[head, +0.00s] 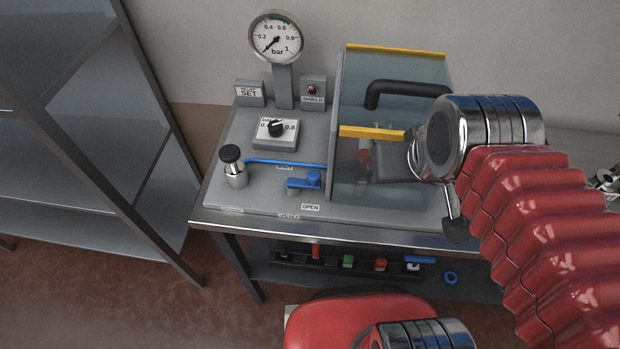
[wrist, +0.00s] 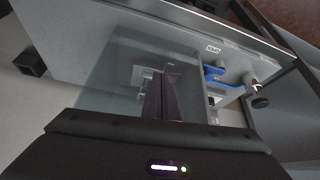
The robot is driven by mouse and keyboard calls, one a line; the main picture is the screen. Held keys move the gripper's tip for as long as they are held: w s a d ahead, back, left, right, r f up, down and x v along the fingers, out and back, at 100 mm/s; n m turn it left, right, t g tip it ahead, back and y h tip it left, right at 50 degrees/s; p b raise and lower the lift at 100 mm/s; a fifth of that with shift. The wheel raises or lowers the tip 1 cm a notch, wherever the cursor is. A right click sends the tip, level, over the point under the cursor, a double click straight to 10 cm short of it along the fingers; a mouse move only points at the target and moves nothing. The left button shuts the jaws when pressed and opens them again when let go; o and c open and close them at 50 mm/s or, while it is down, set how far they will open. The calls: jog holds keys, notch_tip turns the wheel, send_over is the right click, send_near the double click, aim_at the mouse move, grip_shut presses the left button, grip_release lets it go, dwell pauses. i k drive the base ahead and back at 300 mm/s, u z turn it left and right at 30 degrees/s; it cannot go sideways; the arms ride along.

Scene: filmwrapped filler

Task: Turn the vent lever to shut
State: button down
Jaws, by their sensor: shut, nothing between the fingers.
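The vent lever (head: 304,183) is a short blue handle on the grey panel, between a partly covered label above and the OPEN label (head: 310,207) below. Its handle lies roughly sideways, with its raised end at the right. It also shows in the wrist view (wrist: 213,72), right of the clear shield. My gripper (wrist: 160,95) is shut and empty, apart from the lever and to its left in the wrist view. In the head view, the red arm and the shield area make its fingers hard to make out.
A clear shield (head: 348,110) with yellow edges stands right of the lever. A black-capped metal post (head: 232,166) and a thin blue bar (head: 285,162) lie left and above. A dial (head: 275,128) and gauge (head: 276,37) stand behind. A shelf rack (head: 80,130) is at left.

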aim_at(313, 181)
jog(key=k, duration=1.7)
jog(key=u, duration=0.85)
jog(key=i, duration=1.65)
